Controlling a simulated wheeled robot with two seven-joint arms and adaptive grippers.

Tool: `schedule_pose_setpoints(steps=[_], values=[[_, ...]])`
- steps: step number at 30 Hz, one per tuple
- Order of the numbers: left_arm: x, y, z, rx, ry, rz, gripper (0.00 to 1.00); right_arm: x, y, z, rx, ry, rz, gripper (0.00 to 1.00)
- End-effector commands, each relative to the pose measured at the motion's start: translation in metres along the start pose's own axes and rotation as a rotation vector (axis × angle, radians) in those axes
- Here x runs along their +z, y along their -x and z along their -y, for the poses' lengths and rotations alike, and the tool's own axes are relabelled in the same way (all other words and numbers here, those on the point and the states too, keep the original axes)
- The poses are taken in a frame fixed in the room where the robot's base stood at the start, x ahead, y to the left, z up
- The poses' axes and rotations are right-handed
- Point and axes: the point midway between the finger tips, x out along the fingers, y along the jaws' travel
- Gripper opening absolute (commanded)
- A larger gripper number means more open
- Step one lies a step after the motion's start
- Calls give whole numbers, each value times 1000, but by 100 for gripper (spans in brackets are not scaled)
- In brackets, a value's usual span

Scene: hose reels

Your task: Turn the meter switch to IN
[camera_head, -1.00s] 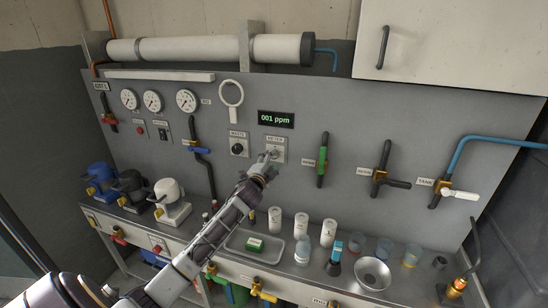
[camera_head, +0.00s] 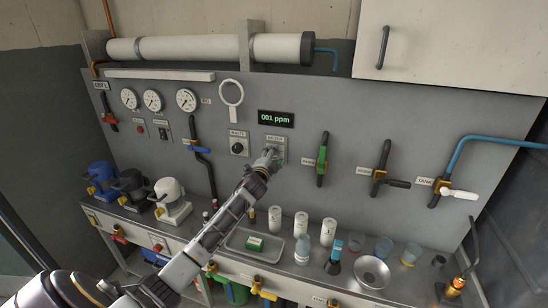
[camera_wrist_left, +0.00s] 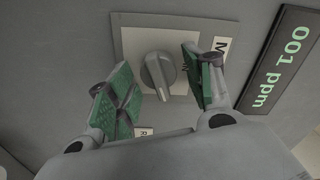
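The meter switch is a grey knob (camera_wrist_left: 157,74) on a pale square plate (camera_wrist_left: 132,36), beneath a METER label in the head view. In the wrist view the knob sits between the two green-padded fingers of my left gripper (camera_wrist_left: 160,68). The fingers are apart, with visible gaps to the knob, so it is open around or just in front of it. In the head view my left gripper (camera_head: 271,156) covers most of the switch plate (camera_head: 282,157). The knob's pointing is hard to read; the plate's labels are partly hidden. My right gripper is not in view.
A display (camera_head: 276,119) reading 001 ppm is above the switch. A WASTE switch (camera_head: 238,147) is close on the left. A green-handled valve (camera_head: 322,160) is on the right. A tray (camera_head: 255,256), cups and bottles stand on the bench below.

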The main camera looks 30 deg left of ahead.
Motion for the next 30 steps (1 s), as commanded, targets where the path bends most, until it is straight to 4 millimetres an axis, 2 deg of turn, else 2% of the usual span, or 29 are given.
schedule_pose_setpoints(steps=[1,9,20,30], values=[[0,0,0,0,0,0,44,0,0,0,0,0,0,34],[0,0,0,0,0,0,10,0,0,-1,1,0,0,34],[0,0,-1,1,42,0,10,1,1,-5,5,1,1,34],[0,0,1,1,231,0,10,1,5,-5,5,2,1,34]])
